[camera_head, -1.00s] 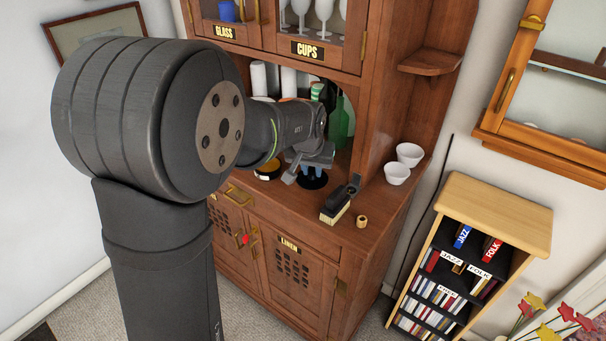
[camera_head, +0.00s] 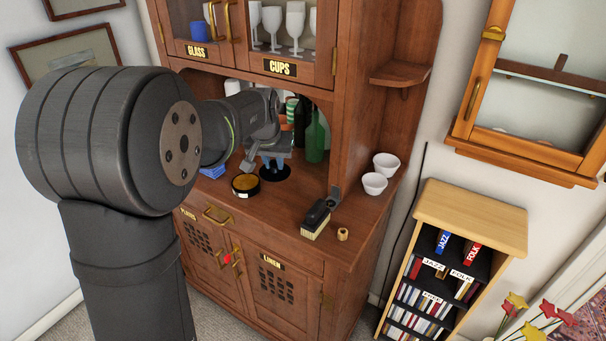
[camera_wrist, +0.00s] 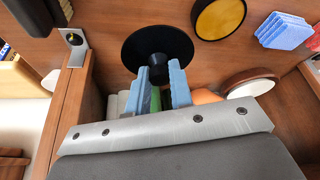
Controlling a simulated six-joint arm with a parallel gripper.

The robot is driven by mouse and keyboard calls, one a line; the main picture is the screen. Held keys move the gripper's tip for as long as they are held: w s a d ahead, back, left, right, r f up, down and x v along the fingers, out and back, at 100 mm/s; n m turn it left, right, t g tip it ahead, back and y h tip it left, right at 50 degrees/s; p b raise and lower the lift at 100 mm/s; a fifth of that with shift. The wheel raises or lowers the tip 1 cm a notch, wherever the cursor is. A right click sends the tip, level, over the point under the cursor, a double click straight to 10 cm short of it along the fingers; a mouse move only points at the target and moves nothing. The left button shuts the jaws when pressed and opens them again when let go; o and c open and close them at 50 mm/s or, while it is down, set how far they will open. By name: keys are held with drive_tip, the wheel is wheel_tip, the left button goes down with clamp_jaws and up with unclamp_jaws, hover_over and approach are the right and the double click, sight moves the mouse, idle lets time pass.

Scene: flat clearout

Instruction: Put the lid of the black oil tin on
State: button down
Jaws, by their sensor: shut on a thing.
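The black oil tin (camera_head: 246,185) is a low round tin on the cabinet counter, open at the top with a yellowish inside. It also shows in the wrist view (camera_wrist: 220,16) at the top. The lid, a black disc with a knob (camera_head: 275,174), is to the right of the tin and a little behind it. My gripper (camera_head: 270,159) is shut on the lid's knob with its blue fingertips. In the wrist view the lid (camera_wrist: 140,45) lies flat beyond the fingertips, apart from the tin. I cannot tell how high it is above the counter.
A black brush (camera_head: 316,219) and a small wooden ring (camera_head: 342,234) are near the counter's front. Two white bowls (camera_head: 374,184) stand to the right, a green bottle (camera_head: 315,139) behind. Blue sponges (camera_wrist: 284,30) lie beside the tin. The counter between lid and brush is clear.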

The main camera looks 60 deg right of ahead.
drive_tip(key=w, duration=1)
drive_tip(key=shift+w+a+f, duration=0.35)
drive_tip(key=shift+a+f, duration=0.05)
drive_tip(key=shift+a, duration=0.05)
drive_tip(key=shift+f, duration=0.1)
drive_tip(key=shift+f, duration=2.4)
drive_tip(key=shift+s+f, duration=0.1)
drive_tip(key=shift+f, duration=0.65)
idle(1.9)
drive_tip(key=c, duration=1.2)
unclamp_jaws()
drive_tip(key=shift+r, duration=0.15)
drive_tip(key=v, duration=1.7)
drive_tip(key=shift+a, duration=0.2)
